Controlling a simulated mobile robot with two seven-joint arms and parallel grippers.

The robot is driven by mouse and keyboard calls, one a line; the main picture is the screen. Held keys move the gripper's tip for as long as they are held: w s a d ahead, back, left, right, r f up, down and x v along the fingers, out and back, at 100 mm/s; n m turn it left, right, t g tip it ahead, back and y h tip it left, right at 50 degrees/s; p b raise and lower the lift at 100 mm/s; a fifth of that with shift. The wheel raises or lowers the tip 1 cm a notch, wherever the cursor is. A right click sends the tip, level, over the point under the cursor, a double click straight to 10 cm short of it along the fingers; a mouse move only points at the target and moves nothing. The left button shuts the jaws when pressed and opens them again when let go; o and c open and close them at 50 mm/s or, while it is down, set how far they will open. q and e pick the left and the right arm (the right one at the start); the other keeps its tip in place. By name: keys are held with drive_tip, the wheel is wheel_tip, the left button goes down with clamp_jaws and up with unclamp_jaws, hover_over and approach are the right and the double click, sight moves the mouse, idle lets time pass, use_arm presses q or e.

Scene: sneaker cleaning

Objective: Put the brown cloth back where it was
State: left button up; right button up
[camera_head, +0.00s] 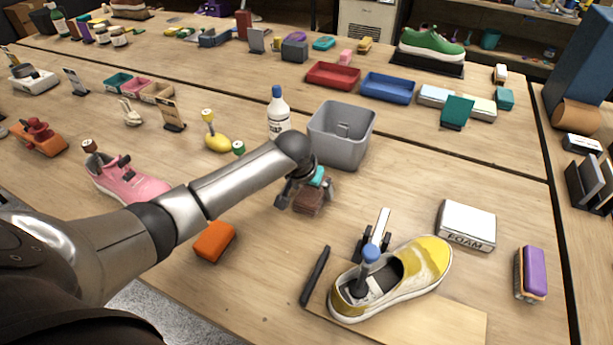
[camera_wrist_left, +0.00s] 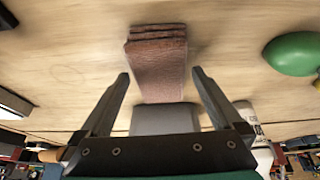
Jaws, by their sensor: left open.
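The brown cloth (camera_head: 308,203) is a folded, layered stack on the wooden table in front of the grey bin (camera_head: 341,136). In the left wrist view the cloth (camera_wrist_left: 157,62) lies just beyond and between the two fingertips. My left gripper (camera_head: 304,194) is over the cloth, its fingers spread on either side. In the left wrist view the left gripper (camera_wrist_left: 160,74) is open, with a visible gap between each finger and the cloth. In the head view the gripper hides part of the cloth. My right gripper is not in view.
A white bottle (camera_head: 278,113) stands left of the bin. A yellow sneaker (camera_head: 425,262) sits on a board at the front right, near a white foam box (camera_head: 466,225). An orange block (camera_head: 214,241) and pink sneaker (camera_head: 125,182) are to the left.

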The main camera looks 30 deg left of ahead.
use_arm(q)
drive_tip(key=p+v, duration=0.2)
drive_tip(key=v, duration=0.8)
drive_tip(key=shift+s+r+p, duration=0.15)
drive_tip(key=shift+r+p, duration=0.2)
drive_tip(key=shift+r, duration=0.05)
drive_tip(key=shift+c, duration=0.2)
idle(0.6)
